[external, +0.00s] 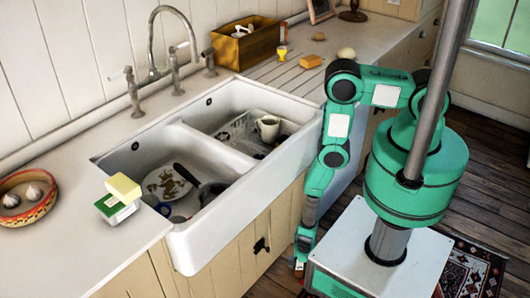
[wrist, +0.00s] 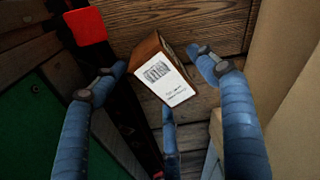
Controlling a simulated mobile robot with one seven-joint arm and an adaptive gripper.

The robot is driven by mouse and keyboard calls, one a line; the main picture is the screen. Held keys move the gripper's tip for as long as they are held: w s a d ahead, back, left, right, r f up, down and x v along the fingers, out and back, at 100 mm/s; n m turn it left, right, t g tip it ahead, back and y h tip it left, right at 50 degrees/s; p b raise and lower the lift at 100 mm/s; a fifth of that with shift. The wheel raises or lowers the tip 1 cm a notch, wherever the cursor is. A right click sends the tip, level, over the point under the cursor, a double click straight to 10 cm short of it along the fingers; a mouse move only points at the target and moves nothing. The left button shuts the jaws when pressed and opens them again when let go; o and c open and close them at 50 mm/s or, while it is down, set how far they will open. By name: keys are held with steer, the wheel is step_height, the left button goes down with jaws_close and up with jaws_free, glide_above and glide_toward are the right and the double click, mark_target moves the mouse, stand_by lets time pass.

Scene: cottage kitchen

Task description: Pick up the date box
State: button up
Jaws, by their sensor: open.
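A brown box (wrist: 163,70) with a white, barcoded label face shows in the wrist view, tilted, against dark wooden boards; I take it to be the date box. My gripper (wrist: 153,74) is open, with its blue fingers spread to the left and right of the box and another finger below it. I cannot tell whether any finger touches it. In the external view my gripper (external: 301,262) hangs low in front of the cabinet, beside my base. The box is too small there to make out surely.
The sink (external: 190,223) stands behind my arm, with dishes in it. The counter (external: 75,250) holds a green-and-white box (external: 115,209) with a yellow block (external: 123,187) on it, and a bowl (external: 27,197). A patterned rug (external: 478,270) lies at right.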

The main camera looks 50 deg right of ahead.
mark_target(302, 264)
steer(key=c, duration=1.5)
step_height(302, 264, up, 8)
steer(key=p, duration=0.3)
steer(key=shift+r, duration=0.15)
steer(key=shift+r+p, duration=0.85)
steer(key=shift+p, duration=0.25)
